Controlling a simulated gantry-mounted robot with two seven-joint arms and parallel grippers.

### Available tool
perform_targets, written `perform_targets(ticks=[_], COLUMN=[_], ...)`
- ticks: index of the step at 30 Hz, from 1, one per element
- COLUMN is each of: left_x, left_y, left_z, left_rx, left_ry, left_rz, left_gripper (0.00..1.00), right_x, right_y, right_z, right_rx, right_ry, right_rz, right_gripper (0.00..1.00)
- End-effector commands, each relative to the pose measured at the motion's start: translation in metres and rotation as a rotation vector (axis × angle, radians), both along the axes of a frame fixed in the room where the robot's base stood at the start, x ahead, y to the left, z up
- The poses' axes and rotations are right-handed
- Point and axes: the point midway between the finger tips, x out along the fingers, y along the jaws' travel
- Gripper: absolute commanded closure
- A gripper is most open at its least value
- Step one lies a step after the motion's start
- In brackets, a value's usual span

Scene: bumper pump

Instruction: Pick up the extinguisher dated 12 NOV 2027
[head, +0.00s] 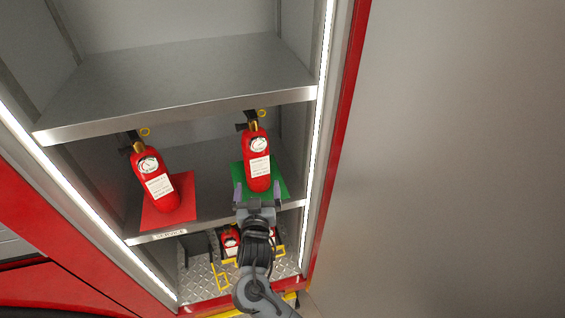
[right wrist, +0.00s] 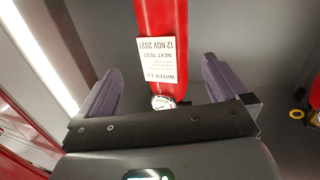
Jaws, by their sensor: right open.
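A red extinguisher (head: 257,175) with a white label stands on a green mat (head: 279,181) on the middle shelf. The right wrist view shows its body (right wrist: 162,20) and upside-down label, which reads NEXT TEST 12 NOV 202 and a last digit that is hard to read. My right gripper (head: 258,193) is open, with its two purple-grey fingers on either side of the lower body. I cannot tell whether they touch it. A second red extinguisher (head: 156,184) stands on a red mat (head: 184,187) to the left; its date is too small to read. My left gripper is out of view.
The upper shelf (head: 180,80) is empty and overhangs the extinguishers. The cabinet's lit right side wall (head: 316,120) is close to the right extinguisher. The lower bay holds another red item (head: 230,240) and yellow frames (head: 222,277). A label reading SERVICE (head: 170,235) is on the shelf's front edge.

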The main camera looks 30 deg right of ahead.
Motion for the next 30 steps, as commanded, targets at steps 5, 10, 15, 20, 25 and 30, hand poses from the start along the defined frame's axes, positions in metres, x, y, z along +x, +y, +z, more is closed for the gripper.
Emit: perform_targets(ticks=[5,10,15,20,25,30], left_x=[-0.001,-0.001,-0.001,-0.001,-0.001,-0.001], left_y=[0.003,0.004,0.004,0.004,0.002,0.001], left_z=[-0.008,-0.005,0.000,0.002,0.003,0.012], left_rx=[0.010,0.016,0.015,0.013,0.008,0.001], left_ry=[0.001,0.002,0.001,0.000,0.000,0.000], left_rz=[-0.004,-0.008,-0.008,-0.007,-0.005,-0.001], left_gripper=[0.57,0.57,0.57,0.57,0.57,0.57], right_x=[0.013,0.022,0.042,0.059,0.065,0.079], right_y=[0.003,-0.002,-0.012,-0.020,-0.023,-0.031], right_z=[0.028,0.033,0.033,0.033,0.032,0.039], right_rx=[0.008,0.005,0.005,0.005,0.007,0.005], right_ry=[-0.056,-0.061,-0.059,-0.059,-0.059,-0.059], right_rz=[0.002,0.002,0.002,0.003,0.003,0.002], right_gripper=[0.00,0.00,0.00,0.00,0.00,0.00])
